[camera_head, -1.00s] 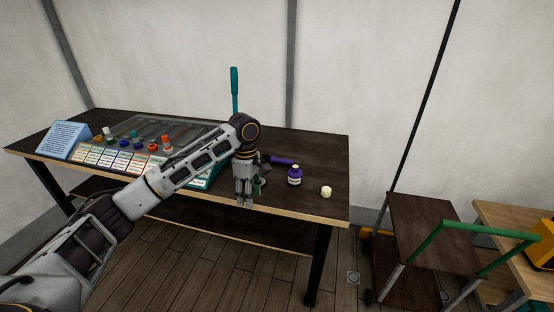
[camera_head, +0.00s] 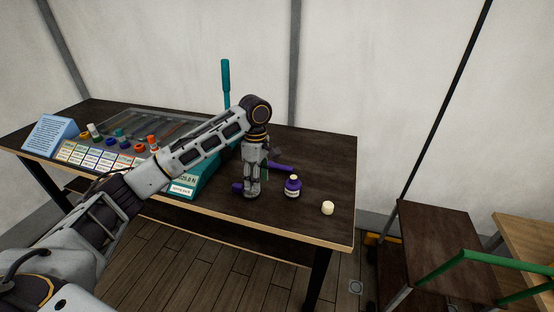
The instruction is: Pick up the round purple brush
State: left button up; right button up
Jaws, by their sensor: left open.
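A purple rod-like piece (camera_head: 281,169) lies on the dark table just right of and behind my left gripper (camera_head: 251,194); its left end is hidden by the gripper. Another small purple piece (camera_head: 237,187) shows at the left side of the fingers. I cannot tell which of these is the round brush. My left gripper is open and points straight down, low over the table's front part. I cannot tell whether its fingers are around or only in front of anything. My right gripper is not in view.
A purple bottle (camera_head: 293,186) and a small cream cylinder (camera_head: 328,208) stand to the right.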

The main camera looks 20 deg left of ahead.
aim_at(272, 165)
jog(key=i, duration=0.9)
